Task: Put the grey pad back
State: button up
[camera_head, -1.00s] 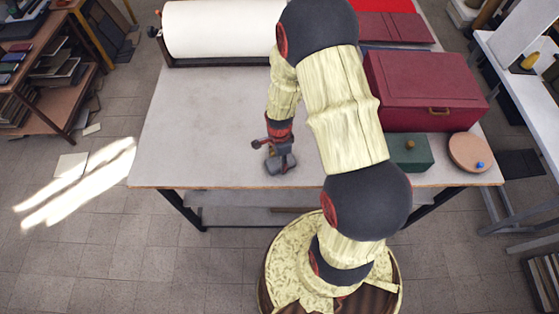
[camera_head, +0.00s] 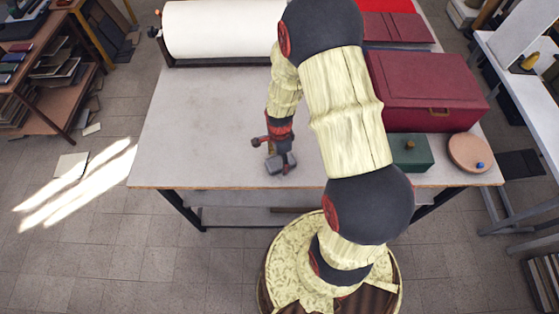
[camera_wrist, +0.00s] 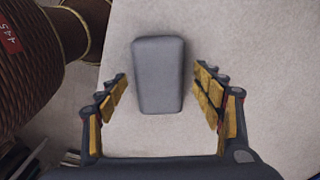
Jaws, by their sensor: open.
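The grey pad (camera_wrist: 159,75) is a small rounded rectangular block. In the wrist view it lies on the pale table top, between the fingers of my gripper (camera_wrist: 164,76), with a gap on both sides. My gripper is open and holds nothing. In the head view my gripper (camera_head: 284,158) is low over the table's front part. The pad is hard to tell from the dark grey fingers there.
The table (camera_head: 200,125) is clear to the left of my gripper. To the right stand a green box (camera_head: 412,155), a round pinkish box (camera_head: 468,152) and a large dark red box (camera_head: 425,88). A white roll (camera_head: 220,30) lies at the back. The table's front edge is close.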

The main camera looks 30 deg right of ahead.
notch_tip(320, 180, up, 11)
notch_tip(320, 180, up, 9)
jog(key=n+t, duration=0.1)
jog(key=n, duration=0.3)
send_over(279, 161)
jog(key=a, duration=0.3)
jog(key=s+a+r+n+t, duration=0.2)
jog(key=s+a+r+n, duration=0.2)
jog(key=s+r+n, duration=0.2)
jog(key=s+a+r+n+t, duration=0.2)
jog(key=s+a+r+n, duration=0.2)
jog(key=r+n, duration=0.6)
notch_tip(279, 161, up, 4)
jog(key=s, duration=0.2)
jog(key=shift+s+a+r+t+p, duration=0.25)
jog(key=shift+s+a+t+p, duration=0.05)
jog(key=shift+s+a, duration=0.1)
jog(key=shift+f, duration=0.15)
notch_tip(279, 161, down, 14)
jog(key=b, duration=1.4)
